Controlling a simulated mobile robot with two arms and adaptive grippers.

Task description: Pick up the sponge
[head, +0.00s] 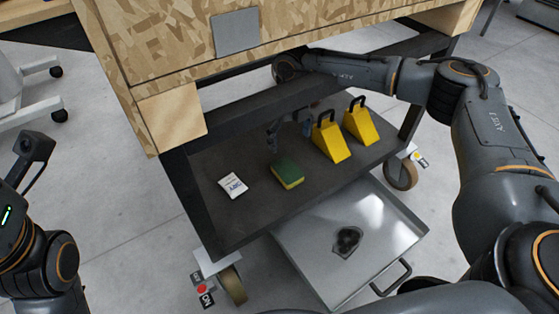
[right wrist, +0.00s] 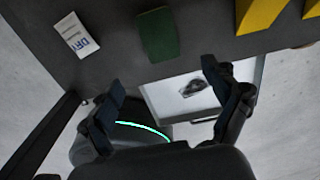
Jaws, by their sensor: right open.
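The sponge (head: 287,174) is a green and yellow block lying flat on the dark lower shelf (head: 225,210) of a wheeled cart. Its green top also shows in the right wrist view (right wrist: 158,34). My right gripper (head: 289,138) is open and empty, just behind the sponge and apart from it in the head view. In the right wrist view the sponge lies beyond the two spread fingertips (right wrist: 163,80).
A white packet (head: 233,185) lies left of the sponge. Two yellow wedges with black handles (head: 331,141) (head: 362,122) stand to its right. A wooden top (head: 190,50) overhangs the shelf. A metal tray (head: 310,255) with a dark item (head: 347,241) is below the front edge.

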